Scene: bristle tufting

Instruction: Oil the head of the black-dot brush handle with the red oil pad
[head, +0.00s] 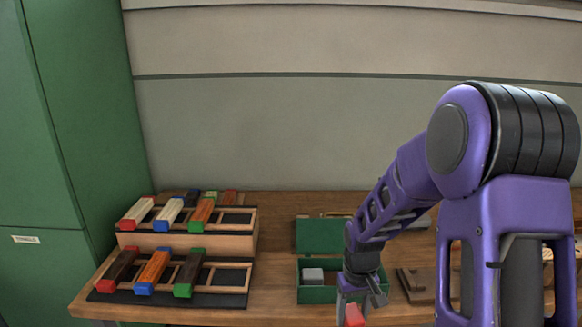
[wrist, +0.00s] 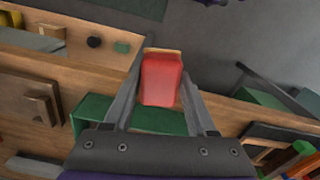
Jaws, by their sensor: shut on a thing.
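My gripper (head: 354,304) is shut on a red block with a tan far edge, which looks like the red oil pad (wrist: 161,80). The pad sits between the two fingers in the wrist view, and its red lower part (head: 355,316) shows at the bottom of the head view. Several brush handles with red, blue or green ends lie in the racks at the left, among them an orange one (head: 155,267) and a dark brown one (head: 190,270). I cannot make out a black dot on any handle.
An open green box (head: 318,295) holding a grey block (head: 313,275) stands left of my gripper. The upper rack (head: 180,242) and lower rack (head: 228,300) fill the bench's left end. A wooden piece (head: 418,283) lies to the right. Bare bench (head: 275,250) shows between racks and box.

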